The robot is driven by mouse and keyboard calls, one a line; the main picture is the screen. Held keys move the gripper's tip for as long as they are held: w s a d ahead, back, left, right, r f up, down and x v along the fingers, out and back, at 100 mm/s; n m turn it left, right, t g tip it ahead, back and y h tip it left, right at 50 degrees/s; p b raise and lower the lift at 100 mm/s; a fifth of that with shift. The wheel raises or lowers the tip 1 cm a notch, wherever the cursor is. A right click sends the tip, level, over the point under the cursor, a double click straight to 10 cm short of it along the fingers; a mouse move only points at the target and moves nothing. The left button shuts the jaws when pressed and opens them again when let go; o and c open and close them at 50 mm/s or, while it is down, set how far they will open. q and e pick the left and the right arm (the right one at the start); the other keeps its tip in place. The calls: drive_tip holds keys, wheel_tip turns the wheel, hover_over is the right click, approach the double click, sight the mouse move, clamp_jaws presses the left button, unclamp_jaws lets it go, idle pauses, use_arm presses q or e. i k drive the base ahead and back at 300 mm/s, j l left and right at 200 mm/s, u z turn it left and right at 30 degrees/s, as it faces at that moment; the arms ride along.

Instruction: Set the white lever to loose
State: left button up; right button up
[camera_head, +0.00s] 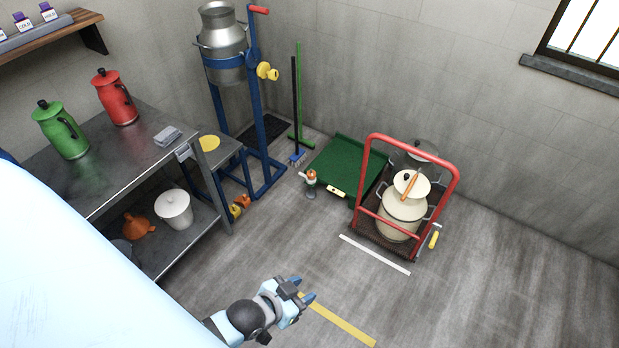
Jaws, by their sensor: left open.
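I cannot pick out a white lever for certain. A small upright fitting with an orange and white top (311,178) stands at the left edge of the green platform (345,165). A yellow handle (434,239) with a small white piece above it is at the right side of the red-framed trolley (456,180). No readable "loose" marking shows. My left gripper (303,291) is open and empty above the floor at the lower middle, apart from all of these. My right gripper is not in view.
A cream can (402,212) stands on the trolley. A steel bench (105,170) with green and red jugs is at left. A metal can (222,40) hangs in a blue stand (262,120). Grey floor (490,290) is clear at lower right, with white and yellow strips nearby.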

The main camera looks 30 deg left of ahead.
sight(311, 181)
drive_tip(key=u, duration=0.5)
drive_tip(key=i+u, duration=0.15)
drive_tip(key=u, duration=0.3)
drive_tip(key=i+u, duration=0.1)
drive_tip(key=u, duration=0.4)
drive_tip(key=i+l+u, duration=0.25)
drive_tip(key=i+u, duration=0.2)
drive_tip(key=i+l+u, duration=0.5)
drive_tip(key=i+l, duration=0.2)
drive_tip(key=l, duration=0.15)
drive_tip(key=i+l, duration=0.3)
drive_tip(key=l, duration=0.2)
drive_tip(key=i+l, duration=0.15)
drive_tip(key=i, duration=0.45)
drive_tip(key=j+u, duration=0.05)
